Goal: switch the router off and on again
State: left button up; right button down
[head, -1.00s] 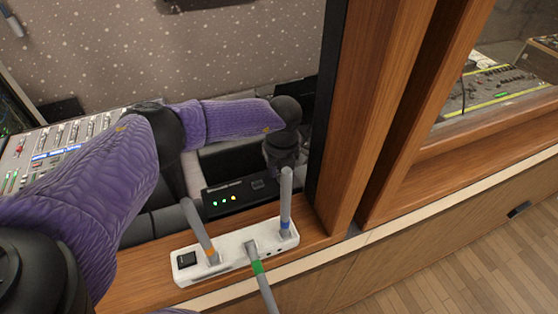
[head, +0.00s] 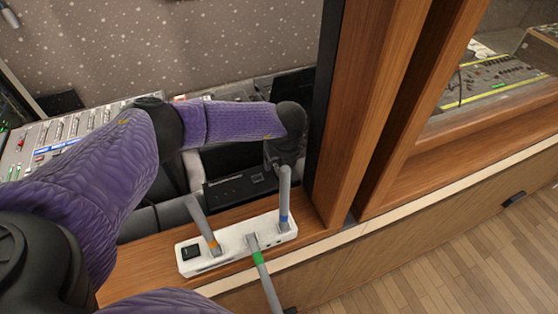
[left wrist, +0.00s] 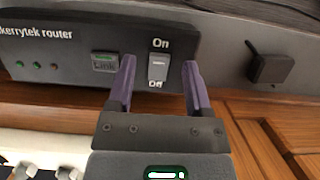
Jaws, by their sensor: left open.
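The router is a black box (head: 240,188) on the wooden ledge in the head view. The left wrist view shows its front, labelled "kerrytek router" (left wrist: 85,45). Its indicator lights (left wrist: 36,65) look dim. A pale rocker switch (left wrist: 158,67) sits between "On" above and "Off" below; I cannot tell which end is pressed. My left gripper (left wrist: 158,65) is open, one finger on each side of the switch; contact is unclear. In the head view its dark wrist (head: 284,150) hangs over the router's right end. My right gripper is not in view.
A white power strip (head: 235,243) with several cables stands in front of the router. A wooden window post (head: 355,110) rises close to the right. A mixing console (head: 65,135) lies behind on the left.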

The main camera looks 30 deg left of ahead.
pick_arm(q)
notch_tip(320, 180, up, 10)
jog(key=shift+f, duration=0.25)
dwell(0.3)
